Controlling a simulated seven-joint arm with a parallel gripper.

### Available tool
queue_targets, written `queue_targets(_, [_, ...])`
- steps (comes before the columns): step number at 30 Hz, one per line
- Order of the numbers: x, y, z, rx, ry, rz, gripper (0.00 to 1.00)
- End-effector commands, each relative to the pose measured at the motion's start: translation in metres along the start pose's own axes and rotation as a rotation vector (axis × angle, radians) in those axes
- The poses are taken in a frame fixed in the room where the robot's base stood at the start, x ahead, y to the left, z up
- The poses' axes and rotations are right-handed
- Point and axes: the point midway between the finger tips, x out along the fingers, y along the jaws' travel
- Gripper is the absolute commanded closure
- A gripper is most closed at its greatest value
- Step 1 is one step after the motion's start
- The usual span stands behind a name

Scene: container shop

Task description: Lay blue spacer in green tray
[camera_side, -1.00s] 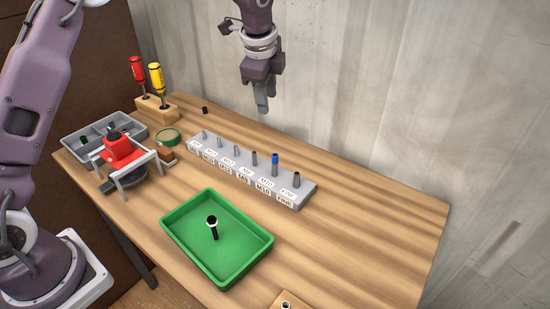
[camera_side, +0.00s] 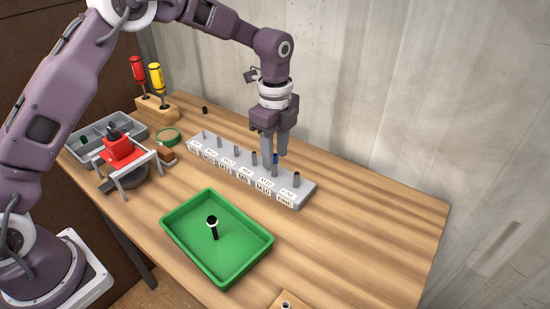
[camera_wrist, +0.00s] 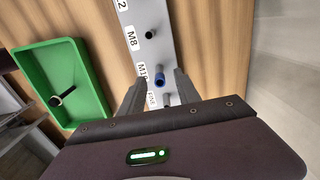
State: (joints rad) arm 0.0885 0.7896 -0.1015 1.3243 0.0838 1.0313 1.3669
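The blue spacer (camera_side: 276,158) sits on a peg of the grey labelled rack, second from the right end. In the wrist view the blue spacer (camera_wrist: 159,79) shows between my two fingers. My gripper (camera_side: 275,160) is open, pointing down, with its fingertips around the level of the spacer. I cannot tell whether a finger touches it. The green tray (camera_side: 178,242) stands on the table in front of the rack. A black pin-like part with a light ring (camera_side: 213,226) is in the tray; it also shows in the wrist view (camera_wrist: 63,96).
The grey rack (camera_side: 225,168) carries several dark pegs on either side of the spacer. The table right of the rack is clear.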

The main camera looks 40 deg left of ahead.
Motion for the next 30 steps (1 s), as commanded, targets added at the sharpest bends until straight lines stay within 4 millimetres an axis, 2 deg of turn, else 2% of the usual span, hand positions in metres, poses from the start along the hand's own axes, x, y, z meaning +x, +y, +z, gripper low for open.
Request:
queue_targets(3, [0.000, 0.000, 0.000, 0.000, 0.000, 0.000, 0.63])
queue_targets(9, [-0.001, 0.000, 0.000, 0.000, 0.000, 0.000, 1.00])
queue_targets(20, [-0.005, 0.000, 0.000, 0.000, 0.000, -0.001, 1.00])
queue_targets(30, [-0.083, -0.001, 0.000, 0.000, 0.001, -0.004, 1.00])
